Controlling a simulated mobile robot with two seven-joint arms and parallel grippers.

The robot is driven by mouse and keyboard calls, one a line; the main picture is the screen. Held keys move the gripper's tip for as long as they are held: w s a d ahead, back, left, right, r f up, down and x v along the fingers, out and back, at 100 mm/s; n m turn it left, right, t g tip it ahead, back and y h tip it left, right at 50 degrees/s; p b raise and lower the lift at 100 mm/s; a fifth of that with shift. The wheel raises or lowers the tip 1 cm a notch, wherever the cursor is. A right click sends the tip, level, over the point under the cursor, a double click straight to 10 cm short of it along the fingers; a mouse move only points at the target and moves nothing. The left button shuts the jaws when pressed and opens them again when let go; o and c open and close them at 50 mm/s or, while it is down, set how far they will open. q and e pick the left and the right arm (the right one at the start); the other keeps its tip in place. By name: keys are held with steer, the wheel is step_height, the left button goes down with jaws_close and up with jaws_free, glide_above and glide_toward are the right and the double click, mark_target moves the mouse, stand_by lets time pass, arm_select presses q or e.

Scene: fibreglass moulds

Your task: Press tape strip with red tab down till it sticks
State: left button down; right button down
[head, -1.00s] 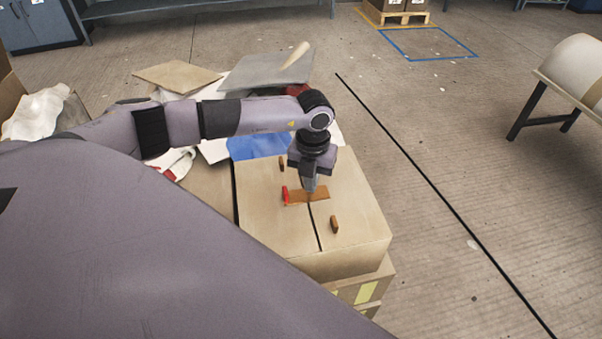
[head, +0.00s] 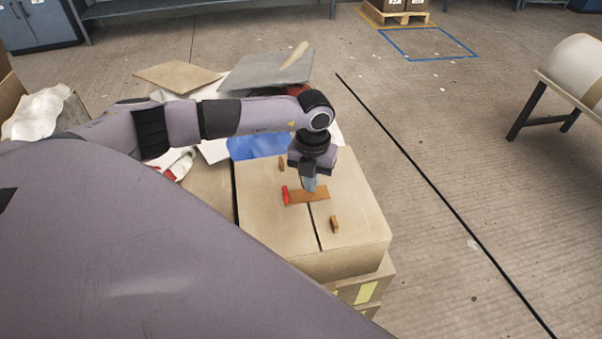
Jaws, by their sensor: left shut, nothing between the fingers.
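The brown tape strip (head: 318,195) lies across the dark seam on top of a cardboard box (head: 270,222). Its red tab (head: 285,195) sticks up at the strip's left end. My left gripper (head: 310,189) points down over the middle of the strip, shut and empty. Its tips hide part of the strip's back edge; I cannot tell whether they touch it. My right gripper is not in view.
Two small brown pieces stand on the box, one behind (head: 281,164) the strip and one in front (head: 335,224). A blue sheet (head: 258,146), a grey panel (head: 262,72) and white scraps lie behind. Open floor is to the right.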

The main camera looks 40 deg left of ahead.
arm_select(q)
steer(key=shift+f+b, duration=0.65)
steer(key=shift+f, duration=0.25)
stand_by(0.7)
steer(key=shift+r, duration=0.1)
steer(key=shift+r+p, duration=2.9)
steer(key=shift+r, duration=0.6)
